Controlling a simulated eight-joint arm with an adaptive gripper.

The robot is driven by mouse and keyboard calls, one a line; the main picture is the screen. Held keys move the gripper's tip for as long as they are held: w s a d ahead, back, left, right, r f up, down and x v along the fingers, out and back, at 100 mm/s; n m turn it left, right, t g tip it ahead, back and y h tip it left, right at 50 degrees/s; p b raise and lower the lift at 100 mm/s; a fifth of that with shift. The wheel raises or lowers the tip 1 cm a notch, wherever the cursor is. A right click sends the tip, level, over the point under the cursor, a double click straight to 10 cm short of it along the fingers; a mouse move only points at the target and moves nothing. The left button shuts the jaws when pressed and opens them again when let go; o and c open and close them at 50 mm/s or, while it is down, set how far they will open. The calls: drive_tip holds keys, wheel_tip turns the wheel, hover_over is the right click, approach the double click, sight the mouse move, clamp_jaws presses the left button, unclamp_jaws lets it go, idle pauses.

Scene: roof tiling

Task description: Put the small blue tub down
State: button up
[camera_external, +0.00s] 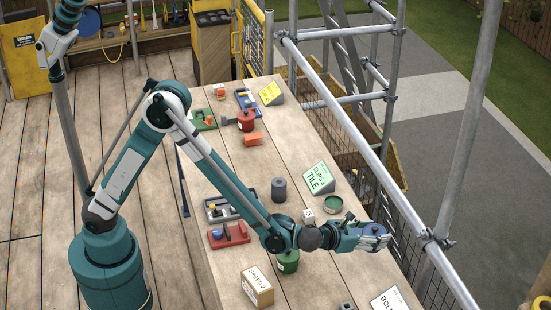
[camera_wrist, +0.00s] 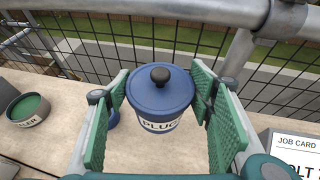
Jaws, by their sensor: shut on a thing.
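The small blue tub (camera_wrist: 160,103) has a lid with a black knob and a label whose visible letters read "PLUG". In the wrist view it sits upright between the green pads of my gripper (camera_wrist: 162,108), which is shut on it. In the external view my gripper (camera_external: 372,238) is near the right edge of the workbench (camera_external: 345,285), and a little of the blue tub (camera_external: 374,230) shows between its fingers. The tub's underside is hidden, so I cannot tell whether it touches the bench.
An open tin with green contents (camera_external: 333,204) stands behind my gripper. A green tub (camera_external: 288,262) is partly behind my arm. Job cards (camera_external: 318,177) and (camera_external: 390,300) stand nearby. Scaffold rails (camera_external: 420,225) run along the bench's right edge. A small blue thing (camera_wrist: 112,119) lies beyond the left pad.

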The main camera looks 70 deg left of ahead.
drive_tip(key=shift+f, duration=1.45)
drive_tip(key=shift+f, duration=0.15)
drive_tip(key=shift+f+b, duration=0.65)
drive_tip(key=shift+f, duration=1.1)
drive_tip(key=shift+f, duration=0.15)
drive_tip(key=o, duration=0.9)
drive_tip(key=shift+r, duration=0.25)
drive_tip(key=p+v, duration=0.1)
drive_tip(key=v, duration=1.1)
drive_tip(key=shift+p, duration=0.4)
